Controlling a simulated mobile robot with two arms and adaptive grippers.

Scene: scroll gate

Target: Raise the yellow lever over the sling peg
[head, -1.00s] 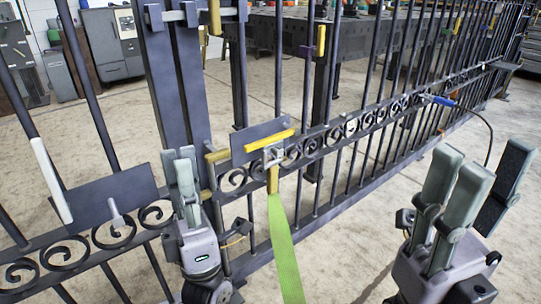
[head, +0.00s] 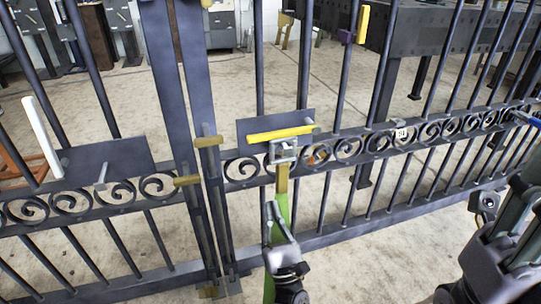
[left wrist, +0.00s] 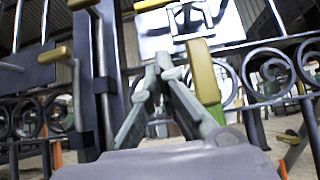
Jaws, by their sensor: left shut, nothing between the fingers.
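The yellow lever (head: 281,133) lies nearly level, tilted slightly up to the right, across a dark plate on the gate. Just below it is a grey metal bracket (head: 284,153), which seems to hold the sling peg; the peg itself is hard to make out. The green sling (head: 283,212) hangs there by its yellow top end (head: 282,180). My left gripper (head: 272,207) is shut and empty, in front of the sling and below the lever. In the left wrist view its fingertips (left wrist: 160,72) meet left of the sling's yellow end (left wrist: 203,72). My right gripper (head: 515,215) is partly cut off at the right edge.
Gate posts (head: 180,90) with brass-coloured blocks (head: 187,180) stand left of the sling. A second plate (head: 105,163) with a white lever (head: 42,138) is at the left. Bars and scrollwork (head: 348,147) run to the right. Open floor shows behind the gate.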

